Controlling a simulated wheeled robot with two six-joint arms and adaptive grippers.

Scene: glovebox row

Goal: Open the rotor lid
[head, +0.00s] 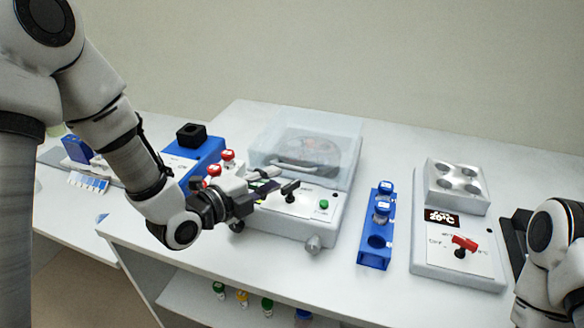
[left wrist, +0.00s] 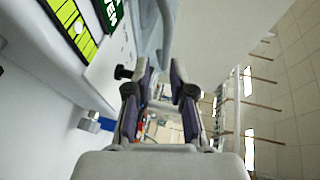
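The centrifuge is a white and grey machine (head: 338,207) in the middle of the bench. Its clear, see-through lid (head: 340,128) lies down over the dark round rotor, with a pale bar handle (head: 296,166) along the front. My left gripper (head: 264,188) is just in front of the lid, low over the front panel, left of a black knob (head: 290,187). In the left wrist view its two fingers (left wrist: 162,74) stand apart with nothing between them. A curved bluish bar, likely the handle (left wrist: 166,38), shows just beyond the fingertips. My right gripper is outside the picture.
A blue tube rack (head: 374,252) stands right of the centrifuge. A white heater block with a red-handled knob (head: 465,243) is further right. Capped vials (head: 242,298) sit on the shelf below.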

